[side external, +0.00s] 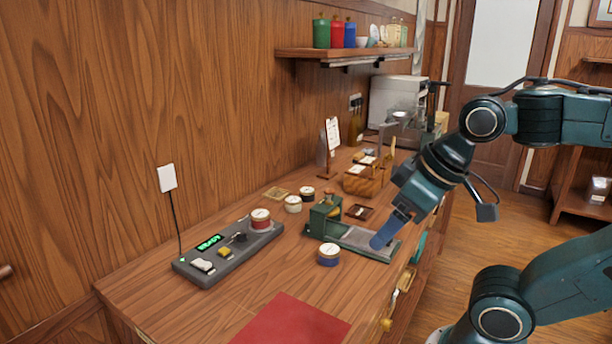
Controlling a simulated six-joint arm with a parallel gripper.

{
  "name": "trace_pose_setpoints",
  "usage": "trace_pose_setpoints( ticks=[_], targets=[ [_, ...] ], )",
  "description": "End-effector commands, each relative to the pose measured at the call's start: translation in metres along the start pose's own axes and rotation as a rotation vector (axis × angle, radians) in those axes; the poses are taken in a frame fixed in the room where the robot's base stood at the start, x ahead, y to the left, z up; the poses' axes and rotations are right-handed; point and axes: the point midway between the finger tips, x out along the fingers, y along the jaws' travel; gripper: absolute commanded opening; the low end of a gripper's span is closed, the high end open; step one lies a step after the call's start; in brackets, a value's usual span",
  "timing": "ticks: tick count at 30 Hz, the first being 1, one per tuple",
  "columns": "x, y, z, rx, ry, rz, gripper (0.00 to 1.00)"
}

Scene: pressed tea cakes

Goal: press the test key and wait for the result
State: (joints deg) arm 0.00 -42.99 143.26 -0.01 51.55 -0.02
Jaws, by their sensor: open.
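A long grey tester box (226,262) lies on the wooden counter at the left, by the wall. It has a lit green display (209,243) whose text is too small to read surely. A pale key (203,265), a yellow key (225,252) and a dark knob (240,237) sit on its top. Which one is the test key I cannot tell. A red-banded tin (261,216) stands on its right end. My gripper (379,242) is open, over the grey plate of a green press, well right of the tester. Its blue fingers overlap in this view.
The green press (325,216) stands between my gripper and the tester. A blue-banded tin (329,254) is in front of it; two more small tins (293,204) stand behind. A wooden box (364,180) is farther back. A red mat (290,322) lies bare at the front.

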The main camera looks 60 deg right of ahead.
Motion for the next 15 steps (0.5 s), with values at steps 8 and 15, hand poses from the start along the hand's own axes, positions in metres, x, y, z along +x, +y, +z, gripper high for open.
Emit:
trace_pose_setpoints(
  ticks=[8,15],
  targets=[
    [0.0,0.0,-0.0001,0.0,0.0,0.0,0.56],
    [0.0,0.0,-0.0001,0.0,0.0,0.0,0.08]
  ],
)
